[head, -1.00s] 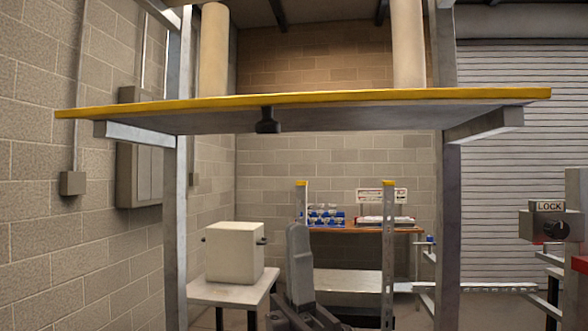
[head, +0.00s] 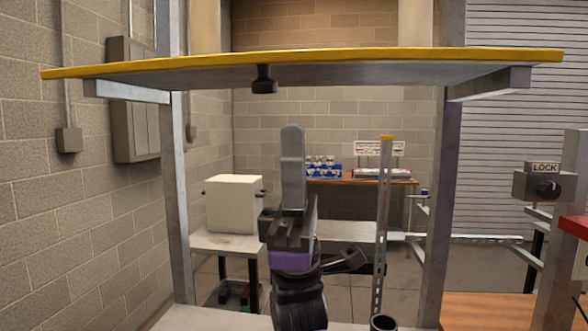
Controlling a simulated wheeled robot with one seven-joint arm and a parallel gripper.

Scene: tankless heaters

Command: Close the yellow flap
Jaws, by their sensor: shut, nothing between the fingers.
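The yellow flap (head: 330,60) is a wide flat panel with a yellow front edge and a grey underside. It stands out roughly level across the upper part of the head view, between grey metal posts. A small black knob (head: 263,80) hangs from its underside, left of the middle. My gripper (head: 292,130) points upward, shut and empty. In the picture its tip is below the flap and a little right of the knob, with a visible gap. How far apart they are in depth is hard to tell.
Grey posts (head: 180,200) and (head: 440,190) stand on both sides. Behind are a white box (head: 234,204) on a small table and a shelf with blue items (head: 323,167). A LOCK box (head: 545,184) is at the right. A block wall is on the left.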

